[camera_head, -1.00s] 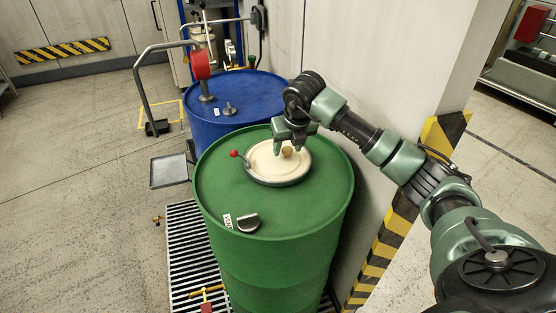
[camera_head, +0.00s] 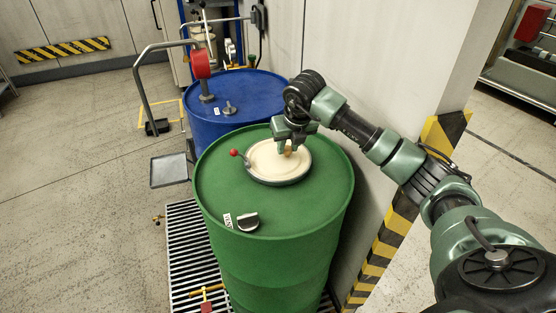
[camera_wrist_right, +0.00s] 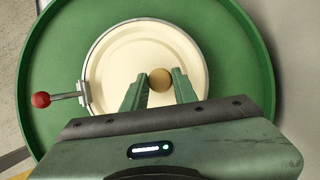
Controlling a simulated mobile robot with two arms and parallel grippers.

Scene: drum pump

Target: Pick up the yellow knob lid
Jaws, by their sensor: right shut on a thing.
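The lid (camera_head: 268,168) is a pale cream disc with a yellow-brown knob (camera_wrist_right: 160,79) at its middle. It lies in a grey ring on top of the green drum (camera_head: 222,192). My right gripper (camera_head: 286,150) points down over the lid, shut on the knob. In the right wrist view the fingers of the right gripper (camera_wrist_right: 160,82) stand on either side of the knob. In the head view the fingers hide part of the knob. The lid appears to lie flat in the ring. My left gripper is not in view.
A lever with a red ball (camera_head: 234,153) sticks out from the ring's left side. A dark cap (camera_head: 248,221) sits at the green drum's front. A blue drum (camera_head: 262,92) with a pump stands behind. The wall is close on the right.

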